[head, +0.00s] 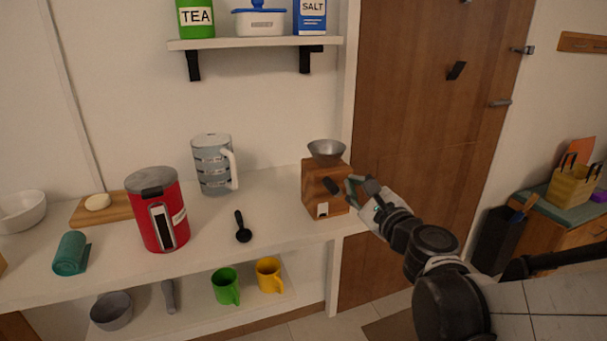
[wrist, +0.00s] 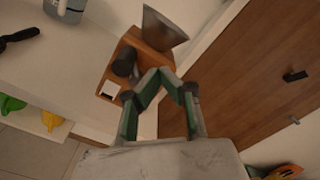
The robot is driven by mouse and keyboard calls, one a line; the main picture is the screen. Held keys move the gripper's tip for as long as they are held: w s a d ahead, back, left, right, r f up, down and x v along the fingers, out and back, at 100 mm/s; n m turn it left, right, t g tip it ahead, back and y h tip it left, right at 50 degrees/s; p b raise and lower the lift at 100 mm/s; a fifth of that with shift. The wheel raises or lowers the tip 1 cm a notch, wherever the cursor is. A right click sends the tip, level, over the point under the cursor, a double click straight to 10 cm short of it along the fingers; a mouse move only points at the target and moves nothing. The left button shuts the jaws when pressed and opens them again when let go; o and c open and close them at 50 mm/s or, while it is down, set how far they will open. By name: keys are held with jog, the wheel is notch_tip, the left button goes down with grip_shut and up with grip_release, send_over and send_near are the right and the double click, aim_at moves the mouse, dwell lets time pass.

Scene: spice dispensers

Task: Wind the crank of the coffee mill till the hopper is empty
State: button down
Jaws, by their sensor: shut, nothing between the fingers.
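The coffee mill (head: 313,190) stands at the right end of the white counter. It has a brown wooden body with a grey metal hopper (head: 326,151) on top and a small white patch low on its front. Its dark crank knob (head: 331,186) shows on the front side, and also in the wrist view (wrist: 124,63). My gripper (head: 353,187) is just right of the mill, close to the knob. In the wrist view my gripper (wrist: 164,73) has its fingertips together with nothing between them, beside the knob. The hopper's contents cannot be made out.
A red canister (head: 160,225), a clear ringed jug (head: 210,165) and a black scoop (head: 242,233) stand or lie left of the mill on the counter (head: 275,215). A wooden door (head: 430,130) is behind my arm. Green and yellow mugs (head: 268,275) are on the lower shelf.

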jog(key=p+v, duration=0.1)
jog(key=v, duration=0.5)
dwell(0.3)
jog(key=shift+s+r, duration=0.1)
jog(key=s+a+n+g+p, duration=0.5)
jog(key=s+n+g, duration=0.1)
jog(key=n, duration=0.8)
jog(key=s+d+n+g+h+p, duration=0.4)
jog(key=s+d+n, duration=0.3)
jog(key=s+n, duration=0.3)
jog(key=shift+s+r+h, duration=0.45)
jog(key=shift+s+h, duration=0.05)
